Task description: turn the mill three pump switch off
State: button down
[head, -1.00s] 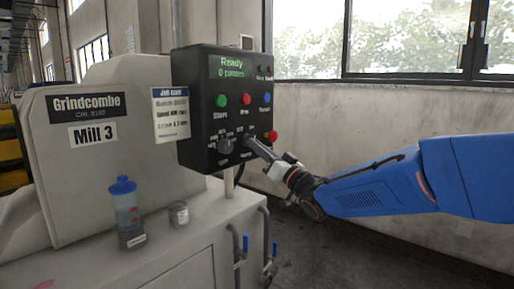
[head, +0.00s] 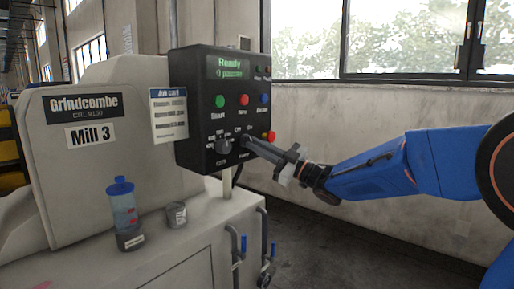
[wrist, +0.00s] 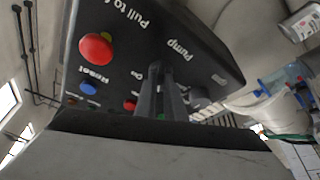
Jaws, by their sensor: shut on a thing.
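The black control box (head: 195,125) stands on a post beside the Mill 3 housing; its screen reads "Ready". It also fills much of the wrist view (wrist: 215,45), where the word "Pump" and an "On" label show near my fingertips. My gripper (head: 246,140) reaches in from the right to the box's lower right face. In the wrist view, my gripper (wrist: 165,78) has its fingers close together on the pump switch. The fingers hide the switch, so its exact setting cannot be read.
A larger grey selector knob (head: 224,146) sits just left of my fingertips. A red pull knob (head: 269,136) is close on the right, with green, red and blue buttons above. A blue-capped bottle (head: 123,203) and small tin (head: 176,215) stand on the bench below.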

jog(key=shift+n, duration=0.4)
jog(key=c, duration=1.8)
grip_release()
jog(key=shift+c, duration=0.2)
jog(key=v, duration=1.7)
jog(key=shift+d, duration=0.3)
jog(key=shift+w, duration=0.1)
